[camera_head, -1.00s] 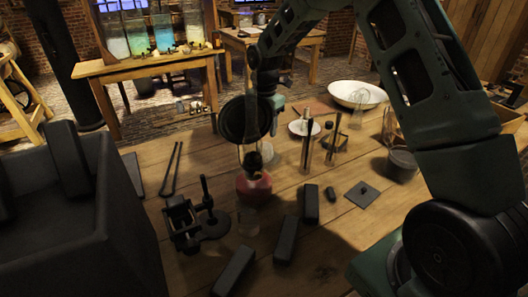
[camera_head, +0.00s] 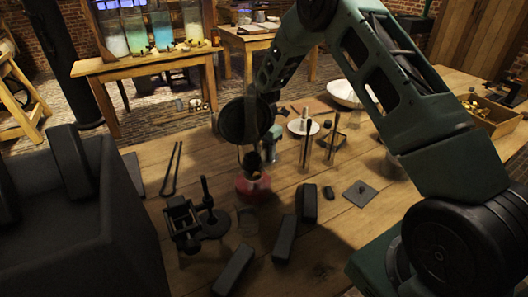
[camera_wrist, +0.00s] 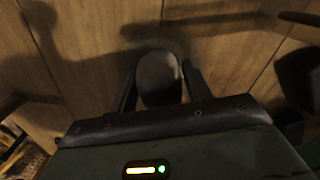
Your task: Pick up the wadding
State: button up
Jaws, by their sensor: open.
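In the wrist view a smooth, rounded, dark grey thing (camera_wrist: 159,78) lies between the fingers of my gripper (camera_wrist: 160,82); I take it for the wadding, but the light is dim. My gripper is open, with one finger close on each side of it. I cannot tell whether either finger touches it. I cannot make out the wadding there.
The wooden table (camera_head: 340,225) holds a red jar (camera_head: 253,188), dark blocks (camera_head: 284,239), a black stand (camera_head: 208,218) and a white dish (camera_head: 303,127). A white bowl (camera_head: 347,92) is partly behind my arm.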

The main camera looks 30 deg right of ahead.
aim_at(264, 145)
jog(key=c, duration=0.7)
notch_tip(264, 145, up, 10)
jog(key=shift+r+b, duration=0.1)
jog(key=shift+b, duration=0.4)
jog(key=shift+o, duration=0.2)
